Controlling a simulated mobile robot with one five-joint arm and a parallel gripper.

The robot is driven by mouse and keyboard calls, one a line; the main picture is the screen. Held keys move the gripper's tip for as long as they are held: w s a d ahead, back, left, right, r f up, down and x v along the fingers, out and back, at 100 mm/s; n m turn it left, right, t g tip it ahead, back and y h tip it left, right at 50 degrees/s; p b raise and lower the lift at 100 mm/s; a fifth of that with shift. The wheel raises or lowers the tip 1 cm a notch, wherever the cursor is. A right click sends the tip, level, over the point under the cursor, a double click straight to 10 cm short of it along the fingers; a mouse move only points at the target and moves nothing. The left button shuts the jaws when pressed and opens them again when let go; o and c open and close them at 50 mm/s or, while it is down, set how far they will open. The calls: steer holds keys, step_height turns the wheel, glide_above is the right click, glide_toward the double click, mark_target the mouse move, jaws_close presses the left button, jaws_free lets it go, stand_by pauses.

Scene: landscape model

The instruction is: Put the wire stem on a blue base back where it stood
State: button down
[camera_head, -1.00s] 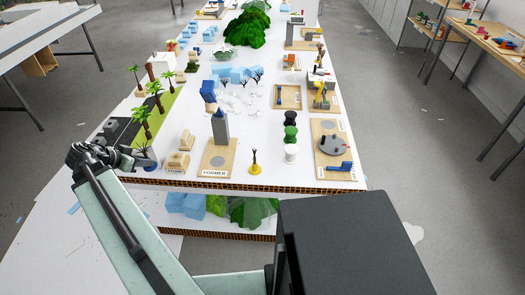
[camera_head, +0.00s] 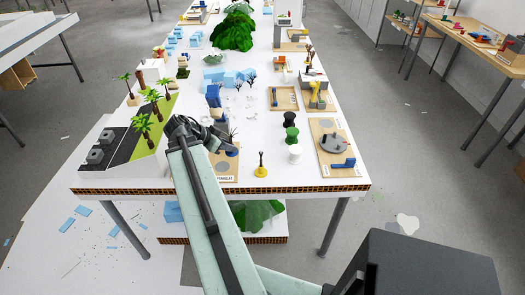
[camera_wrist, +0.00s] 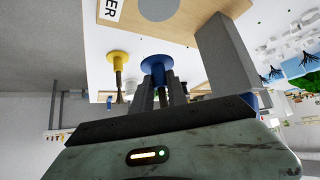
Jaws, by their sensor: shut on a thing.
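My gripper (camera_head: 222,138) is shut on the wire stem on a blue base. In the wrist view the round blue base (camera_wrist: 157,66) shows just beyond the fingers (camera_wrist: 161,92), with the stem between them. In the head view the blue base (camera_head: 232,152) shows right of my gripper, over the wooden board (camera_head: 226,172) with the dark lettering. Whether it touches anything cannot be told. A similar stem on a yellow base (camera_head: 261,171) stands upright on the white table to the right; its base also shows in the wrist view (camera_wrist: 118,57).
A tall grey block (camera_wrist: 226,55) stands close to my gripper in the wrist view. Green (camera_head: 291,134) and white (camera_head: 295,154) spools stand to the right. A board with a grey disc (camera_head: 333,143) lies further right. The palm-tree model (camera_head: 146,125) is on the left.

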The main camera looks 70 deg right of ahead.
steer(key=s+d+f+b, duration=0.1)
steer(key=d, duration=0.1)
steer(key=s+d+f+b, duration=0.2)
steer(key=d, duration=0.1)
steer(key=s+d+f+b, duration=0.1)
steer(key=d+f+b, duration=0.1)
steer(key=shift+s+d, duration=0.25)
steer(key=shift+d, duration=0.1)
steer(key=shift+s+d+f, duration=0.1)
steer(key=shift+s+d, duration=0.2)
steer(key=shift+d, duration=0.1)
steer(key=b+x, duration=0.1)
steer(key=x, duration=0.1)
steer(key=b+x, duration=0.2)
steer(key=x, duration=0.1)
steer(key=shift+s+d+r, duration=0.1)
steer(key=shift+d+r, duration=0.15)
steer(key=shift+r, duration=0.2)
steer(key=c, duration=1.3)
jaws_free()
steer(key=shift+f, duration=0.1)
